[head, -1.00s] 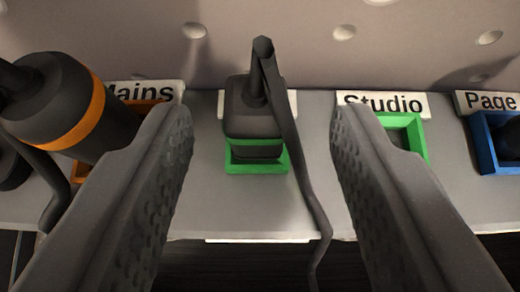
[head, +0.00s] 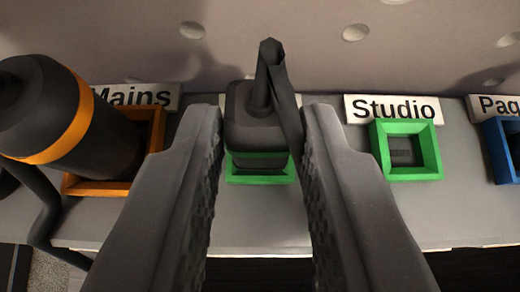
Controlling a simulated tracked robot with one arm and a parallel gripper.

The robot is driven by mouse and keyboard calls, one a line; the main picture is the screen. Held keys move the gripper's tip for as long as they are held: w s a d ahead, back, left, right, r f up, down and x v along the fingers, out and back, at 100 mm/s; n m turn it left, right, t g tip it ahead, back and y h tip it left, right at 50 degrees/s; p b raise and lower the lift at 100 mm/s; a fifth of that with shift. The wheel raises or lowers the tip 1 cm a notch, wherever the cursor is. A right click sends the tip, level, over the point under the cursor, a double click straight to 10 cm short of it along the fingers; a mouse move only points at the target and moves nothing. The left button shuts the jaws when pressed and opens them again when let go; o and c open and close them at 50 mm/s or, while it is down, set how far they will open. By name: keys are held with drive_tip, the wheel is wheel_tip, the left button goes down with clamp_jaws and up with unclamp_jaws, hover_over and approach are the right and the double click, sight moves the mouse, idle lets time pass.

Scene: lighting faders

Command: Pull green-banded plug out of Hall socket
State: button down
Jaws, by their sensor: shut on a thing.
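The green-banded plug (head: 252,124) is a dark block with a cable rising from its top. It stands upright in a green-rimmed socket (head: 260,180) in the middle of the head view. The label behind this socket is hidden by the plug, so its name cannot be read. My gripper (head: 262,130) has one finger on each side of the plug, closed in on it. The cable hangs down beside the right finger and is partly hidden.
To the left, a dark orange-banded plug (head: 75,115) leans over the orange Mains socket (head: 155,140). To the right are the empty green Studio socket (head: 432,160) and a blue socket (head: 505,150) labelled "Pag". A pale perforated wall stands behind.

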drive_tip(key=shift+r, duration=0.25)
drive_tip(key=shift+r+p, duration=1.15)
drive_tip(key=shift+r, duration=0.95)
